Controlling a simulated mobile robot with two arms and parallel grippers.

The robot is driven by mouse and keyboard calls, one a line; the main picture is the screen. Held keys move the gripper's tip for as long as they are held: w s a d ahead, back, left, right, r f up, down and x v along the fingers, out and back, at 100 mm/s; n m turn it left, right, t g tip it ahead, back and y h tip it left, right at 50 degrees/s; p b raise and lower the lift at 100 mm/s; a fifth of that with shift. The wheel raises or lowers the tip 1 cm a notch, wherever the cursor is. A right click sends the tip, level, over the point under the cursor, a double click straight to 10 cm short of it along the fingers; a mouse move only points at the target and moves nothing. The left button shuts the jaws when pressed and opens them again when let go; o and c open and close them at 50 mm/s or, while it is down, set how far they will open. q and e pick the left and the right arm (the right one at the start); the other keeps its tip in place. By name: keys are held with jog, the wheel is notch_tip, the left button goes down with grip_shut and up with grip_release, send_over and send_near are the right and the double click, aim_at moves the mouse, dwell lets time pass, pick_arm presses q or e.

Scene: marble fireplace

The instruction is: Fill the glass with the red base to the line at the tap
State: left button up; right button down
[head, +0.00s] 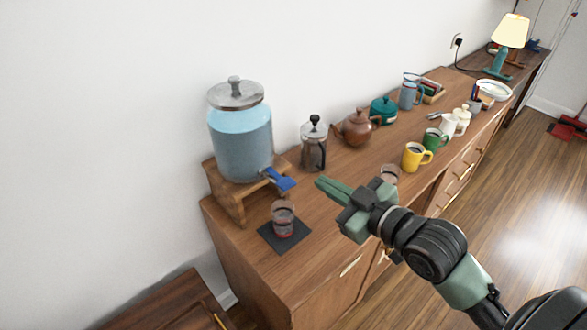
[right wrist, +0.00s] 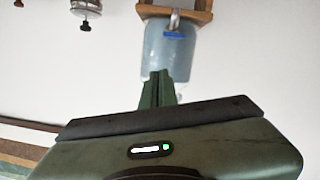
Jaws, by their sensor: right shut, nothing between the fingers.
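The glass with the red base (head: 283,217) stands upright on a dark square mat (head: 266,235), below the tap. I cannot make out its line or water level. A glass dispenser (head: 240,145) of blue liquid with a metal lid stands on a wooden stand (head: 226,191). Its tap has a blue lever (head: 280,180). In the right wrist view the dispenser (right wrist: 158,55) shows upside down, with the blue lever (right wrist: 173,35). My right gripper (head: 320,183) is shut and empty, to the right of the lever and apart from it. It also shows in the right wrist view (right wrist: 159,74). My left gripper is out of view.
A second glass (head: 390,173) stands partly behind my right gripper. A French press (head: 314,145), a brown teapot (head: 357,128) and a yellow mug (head: 415,157) stand farther along the wooden sideboard (head: 325,228). More mugs and a lamp (head: 509,33) are beyond.

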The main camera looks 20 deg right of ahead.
aim_at(279, 177)
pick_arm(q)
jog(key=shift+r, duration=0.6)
pick_arm(e)
jog(key=m, duration=0.1)
jog(key=s+r+m, duration=0.1)
jog(key=shift+a+r+m+g+y, duration=0.3)
jog(key=shift+a+m, duration=0.1)
pick_arm(q)
jog(key=shift+p, duration=0.3)
pick_arm(e)
jog(key=shift+w, duration=0.1)
